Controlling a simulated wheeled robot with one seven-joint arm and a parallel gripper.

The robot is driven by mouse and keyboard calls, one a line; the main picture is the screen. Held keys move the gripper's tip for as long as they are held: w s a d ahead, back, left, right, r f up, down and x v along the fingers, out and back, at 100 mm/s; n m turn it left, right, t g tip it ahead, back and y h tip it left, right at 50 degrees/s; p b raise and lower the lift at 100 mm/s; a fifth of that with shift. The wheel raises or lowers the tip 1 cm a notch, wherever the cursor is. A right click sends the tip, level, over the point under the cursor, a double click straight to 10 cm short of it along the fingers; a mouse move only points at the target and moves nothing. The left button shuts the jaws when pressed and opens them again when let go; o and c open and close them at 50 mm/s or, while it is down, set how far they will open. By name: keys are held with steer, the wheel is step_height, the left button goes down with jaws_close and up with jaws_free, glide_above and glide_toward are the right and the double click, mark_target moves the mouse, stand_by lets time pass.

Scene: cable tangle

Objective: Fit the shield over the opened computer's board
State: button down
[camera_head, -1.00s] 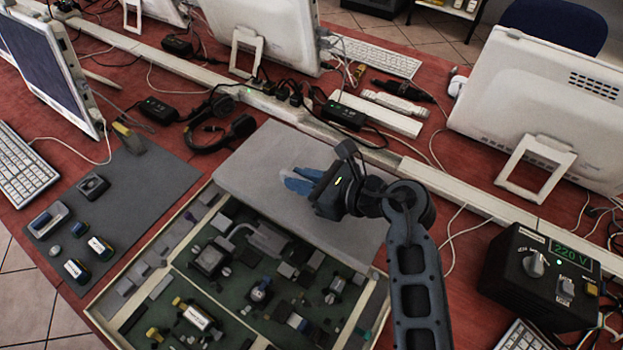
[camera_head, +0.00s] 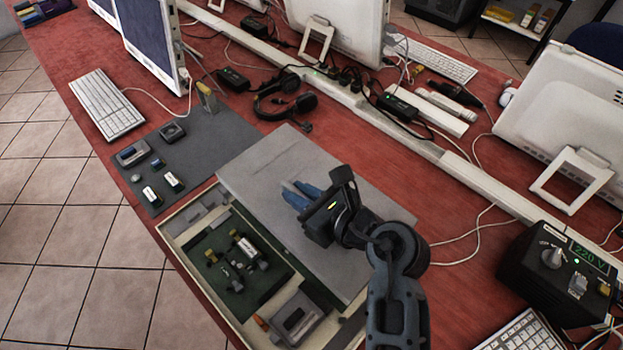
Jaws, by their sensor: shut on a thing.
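The opened computer (camera_head: 178,262) is a shallow cream case lying on the red table in the head view. Its green board (camera_head: 215,240) carries small chips and cylinders. The shield is a flat grey plate (camera_head: 262,178) that covers the far right part of the board. The near left part of the board stays visible. My gripper (camera_head: 298,194), with blue fingers, is shut on the shield near its middle. The grip itself is partly hidden by the gripper body. I cannot tell whether the shield touches the case or hangs just above it.
A dark mat (camera_head: 205,140) with small parts lies left of the case. Headphones (camera_head: 285,97) and a cream cable channel (camera_head: 350,95) lie behind it. A black 220 V box (camera_head: 555,265) stands at the right. A keyboard (camera_head: 105,105) and monitors surround the work area.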

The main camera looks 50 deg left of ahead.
steer(key=shift+s+d, duration=0.1)
steer(key=shift+s, duration=0.1)
step_height(320, 180, down, 6)
steer(key=b, duration=0.6)
steer(key=shift+w+f+b, duration=0.1)
steer(key=shift+f+b, duration=0.4)
steer(key=shift+f, duration=0.2)
steer(key=shift+f, duration=0.65)
stand_by(0.7)
steer(key=c, duration=1)
jaws_free()
steer(key=v, duration=0.8)
steer(key=shift+b, duration=0.35)
